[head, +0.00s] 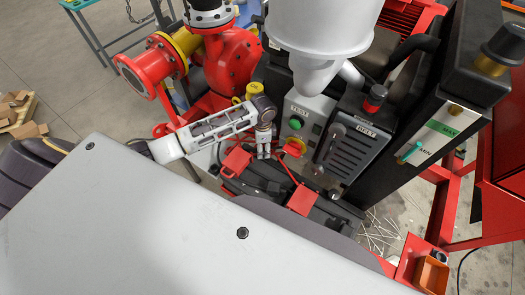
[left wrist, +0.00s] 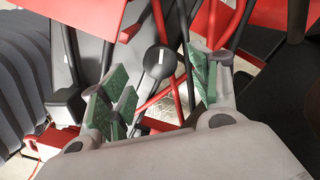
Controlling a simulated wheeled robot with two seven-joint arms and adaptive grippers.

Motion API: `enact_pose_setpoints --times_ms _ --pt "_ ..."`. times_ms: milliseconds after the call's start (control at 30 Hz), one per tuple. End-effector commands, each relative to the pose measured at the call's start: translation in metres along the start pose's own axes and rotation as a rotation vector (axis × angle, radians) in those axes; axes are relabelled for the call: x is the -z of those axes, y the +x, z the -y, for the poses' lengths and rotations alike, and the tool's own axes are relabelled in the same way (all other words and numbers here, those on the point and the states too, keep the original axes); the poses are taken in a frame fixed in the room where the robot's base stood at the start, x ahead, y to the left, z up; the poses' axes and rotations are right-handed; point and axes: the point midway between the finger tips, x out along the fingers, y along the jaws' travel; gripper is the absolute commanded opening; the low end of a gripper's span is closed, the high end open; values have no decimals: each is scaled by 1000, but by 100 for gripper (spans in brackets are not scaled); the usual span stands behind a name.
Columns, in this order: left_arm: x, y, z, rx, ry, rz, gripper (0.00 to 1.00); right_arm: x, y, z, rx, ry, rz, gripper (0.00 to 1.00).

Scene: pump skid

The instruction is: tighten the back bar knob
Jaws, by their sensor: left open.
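My left gripper (head: 263,150) reaches in from the left and points down over the dark machinery below the grey TEST panel. In the left wrist view my left gripper (left wrist: 160,88) is open, its green-padded fingers wide apart and nothing held. A round black knob (left wrist: 158,62) with a white mark on its face shows between and beyond the fingers. Its black stem runs down toward the palm. I cannot tell whether it is the back bar knob, and the gap to the fingers is unclear. I cannot make out this knob in the head view. My right gripper is not in view.
Red brackets (head: 302,200) and cables lie close to my left gripper. The TEST box (head: 300,120) with its green button and the vented BELT panel (head: 350,150) stand just right. A red pump (head: 232,60) stands behind. Red and black bars crowd the left wrist view.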

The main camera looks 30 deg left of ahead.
Motion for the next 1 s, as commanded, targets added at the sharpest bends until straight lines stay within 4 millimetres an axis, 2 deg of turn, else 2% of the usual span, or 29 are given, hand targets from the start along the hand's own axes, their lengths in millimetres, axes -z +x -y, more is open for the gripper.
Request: enact_pose_setpoints --times_ms 100,333,767,867,1000 --pt "0 14 0 -1 0 2 62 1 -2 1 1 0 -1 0" --pt "0 34 0 -1 0 1 62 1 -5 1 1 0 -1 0" --pt "0 40 0 1 1 0 62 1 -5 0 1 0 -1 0" --pt "0 40 0 1 1 0 53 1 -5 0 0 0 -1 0" --pt "0 40 0 1 1 0 35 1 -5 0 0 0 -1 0"
